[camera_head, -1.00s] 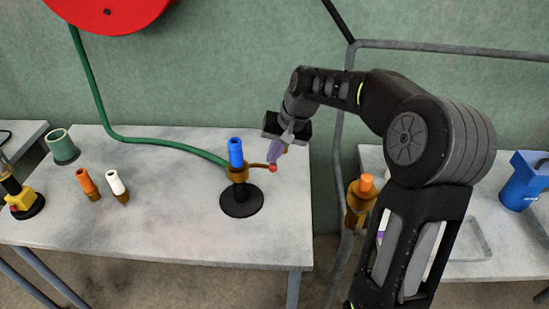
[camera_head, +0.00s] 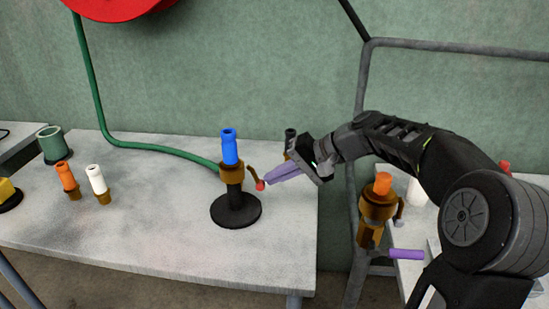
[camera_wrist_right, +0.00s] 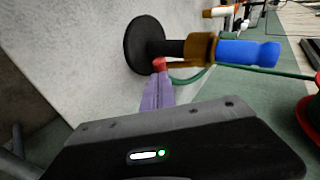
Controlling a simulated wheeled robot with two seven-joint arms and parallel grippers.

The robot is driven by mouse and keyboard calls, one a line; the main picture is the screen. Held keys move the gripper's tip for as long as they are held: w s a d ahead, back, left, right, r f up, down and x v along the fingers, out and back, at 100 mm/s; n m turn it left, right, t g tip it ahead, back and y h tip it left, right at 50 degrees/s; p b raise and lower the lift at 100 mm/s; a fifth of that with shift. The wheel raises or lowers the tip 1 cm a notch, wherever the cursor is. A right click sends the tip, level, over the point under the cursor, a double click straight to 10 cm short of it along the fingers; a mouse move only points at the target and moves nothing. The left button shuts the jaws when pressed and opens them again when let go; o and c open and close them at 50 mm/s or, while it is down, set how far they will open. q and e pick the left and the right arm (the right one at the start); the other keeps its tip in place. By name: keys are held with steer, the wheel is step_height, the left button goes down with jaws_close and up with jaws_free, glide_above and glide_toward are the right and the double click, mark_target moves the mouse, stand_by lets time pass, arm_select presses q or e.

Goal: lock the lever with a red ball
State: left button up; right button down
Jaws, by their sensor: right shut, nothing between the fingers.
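The lever's red ball (camera_head: 260,185) sits at the end of a short brown arm on the right side of a brass-brown fitting (camera_head: 232,171). The fitting has a blue nozzle (camera_head: 230,147) on top and stands on a round black base (camera_head: 236,211). My right gripper (camera_head: 268,180) has purple fingers, shut and empty, with the tips right at the red ball. In the right wrist view the ball (camera_wrist_right: 159,64) lies just beyond the fingertips (camera_wrist_right: 159,80); I cannot tell whether they touch. My left gripper is not in view.
Orange (camera_head: 67,179) and white (camera_head: 96,179) nozzles and a green cup (camera_head: 53,143) stand on the left of the grey table (camera_head: 150,240). A green hose (camera_head: 150,144) runs behind. An orange-topped fitting (camera_head: 380,200) stands right of the table's edge.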

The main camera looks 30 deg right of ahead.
steer(key=shift+a+f, duration=0.1)
steer(key=shift+r+p, duration=0.75)
steer(key=shift+r, duration=0.05)
